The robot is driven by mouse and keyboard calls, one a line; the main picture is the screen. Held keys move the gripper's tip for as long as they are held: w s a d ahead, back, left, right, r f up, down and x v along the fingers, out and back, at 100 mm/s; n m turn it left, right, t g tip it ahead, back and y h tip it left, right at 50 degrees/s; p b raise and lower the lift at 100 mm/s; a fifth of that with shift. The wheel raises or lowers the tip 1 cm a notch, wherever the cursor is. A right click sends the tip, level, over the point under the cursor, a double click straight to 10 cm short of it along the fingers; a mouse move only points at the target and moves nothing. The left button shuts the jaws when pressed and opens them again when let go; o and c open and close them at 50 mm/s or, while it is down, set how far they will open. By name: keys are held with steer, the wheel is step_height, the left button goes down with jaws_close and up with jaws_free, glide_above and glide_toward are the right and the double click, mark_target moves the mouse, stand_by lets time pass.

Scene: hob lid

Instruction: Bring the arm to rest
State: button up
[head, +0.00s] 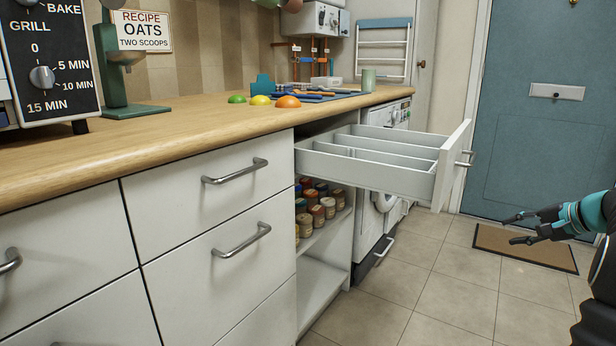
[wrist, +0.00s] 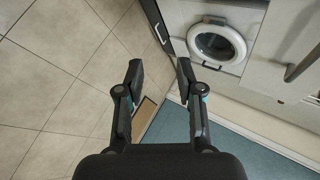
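My gripper (head: 518,228) is at the right edge of the head view, out over the tiled floor, to the right of the open drawer and clear of it. Its two fingers are apart with nothing between them. The wrist view also shows my gripper (wrist: 157,75) open and empty, with floor tiles, the washing machine and the blue door beyond it. My arm enters from the right edge of the head view, and most of it is out of the picture.
An empty divided drawer (head: 372,177) stands pulled out from the counter (head: 190,137). Jars (head: 318,212) sit on the open shelf below. A washing machine (wrist: 217,42) is beyond. A brown doormat (head: 525,248) lies before the blue door (head: 538,125). Floor between is clear.

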steer(key=s+a+f+n+g+h+p, duration=0.2)
steer(key=s+a+n+g, duration=0.1)
steer(key=s+a, duration=0.65)
steer(key=s+a+f+n+g+h+p, duration=0.1)
steer(key=s+a+n+g+h+p, duration=0.15)
steer(key=s+a, duration=0.7)
steer(key=s+a+r+n+p, duration=0.2)
steer(key=s+a, duration=0.3)
steer(key=a, duration=0.3)
steer(key=s+a+r+n+t+p, duration=0.1)
steer(key=s+a+r+n+p, duration=0.1)
steer(key=s+a+n, duration=0.3)
steer(key=a+r, duration=0.1)
steer(key=a, duration=0.3)
steer(key=shift+s, duration=0.4)
